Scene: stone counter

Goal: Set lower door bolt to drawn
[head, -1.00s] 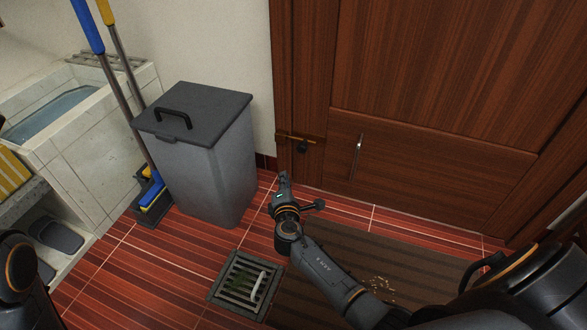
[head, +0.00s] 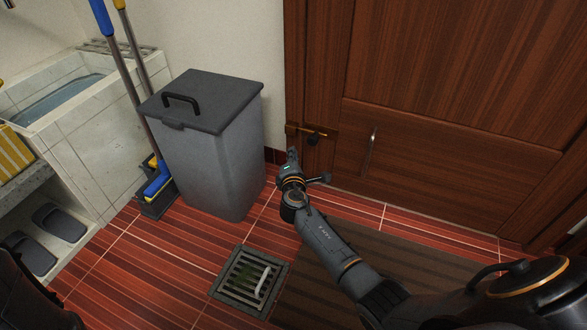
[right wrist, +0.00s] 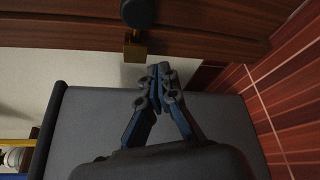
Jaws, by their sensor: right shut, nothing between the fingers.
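The lower door bolt (head: 312,134) is a brass bar with a dark round knob, low on the left side of the brown wooden door (head: 430,160). It lies across the edge between the frame and the door. In the right wrist view the dark knob (right wrist: 138,13) and a brass piece (right wrist: 135,50) show at the top. My right gripper (head: 292,155) is just below and left of the bolt, apart from the knob. In the right wrist view its fingertips (right wrist: 159,72) are together, with nothing between them. My left gripper is out of view.
A grey lidded bin (head: 208,150) stands close to the left of my right gripper. A mop (head: 125,70) leans behind it near the stone basin (head: 60,95). A metal handle (head: 370,150) is on the door. A drain grate (head: 250,281) and dark mat (head: 350,275) lie on the floor.

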